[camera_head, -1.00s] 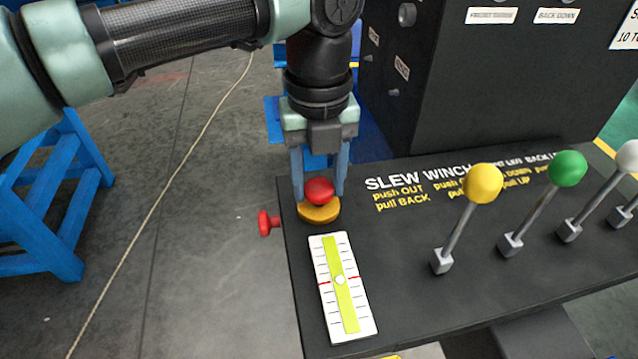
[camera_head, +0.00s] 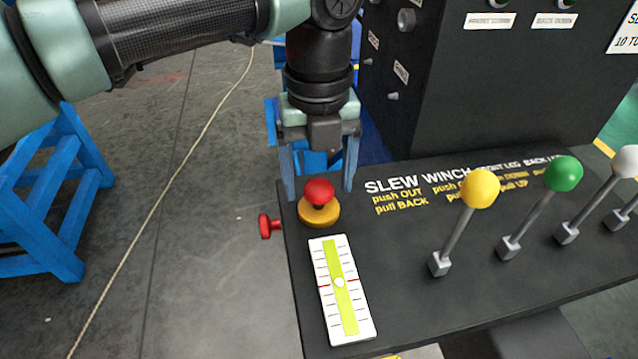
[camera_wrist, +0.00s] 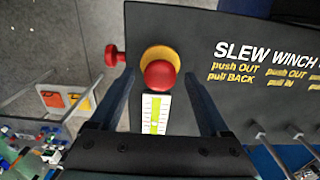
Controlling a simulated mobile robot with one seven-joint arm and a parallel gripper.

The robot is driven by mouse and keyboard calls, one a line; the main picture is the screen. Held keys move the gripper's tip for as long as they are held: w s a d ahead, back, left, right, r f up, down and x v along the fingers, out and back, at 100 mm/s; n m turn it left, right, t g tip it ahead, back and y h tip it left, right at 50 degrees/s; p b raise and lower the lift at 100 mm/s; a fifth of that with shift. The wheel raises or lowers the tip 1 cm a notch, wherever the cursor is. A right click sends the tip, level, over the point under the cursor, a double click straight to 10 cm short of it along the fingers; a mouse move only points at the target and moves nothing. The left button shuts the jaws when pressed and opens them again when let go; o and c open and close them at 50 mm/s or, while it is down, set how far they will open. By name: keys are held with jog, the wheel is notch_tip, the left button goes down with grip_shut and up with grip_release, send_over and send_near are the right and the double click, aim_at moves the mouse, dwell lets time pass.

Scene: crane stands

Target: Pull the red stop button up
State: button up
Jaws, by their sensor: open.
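The red stop button (camera_head: 319,191) has a round red head standing raised above its yellow base (camera_head: 320,212), near the left back corner of the black control panel. A gap with a short stem shows between head and base. My gripper (camera_head: 319,191) is open, with one blue finger to the left and one to the right of the button. The fingers look apart from the red head. In the wrist view the red button (camera_wrist: 160,74) lies between the two spread fingers (camera_wrist: 160,85), with the yellow base (camera_wrist: 158,54) partly behind it.
A second red knob (camera_head: 268,226) sticks out from the panel's left side. A white and lime level scale (camera_head: 342,290) lies in front of the button. Levers with yellow (camera_head: 480,188), green (camera_head: 563,173) and white knobs stand to the right. A dark cabinet (camera_head: 480,90) rises behind.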

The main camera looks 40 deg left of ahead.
aim_at(318, 186)
jog(key=shift+r+p, duration=1.85)
jog(key=shift+r, duration=1.35)
jog(key=shift+s+f, duration=0.1)
jog(key=shift+f, duration=0.05)
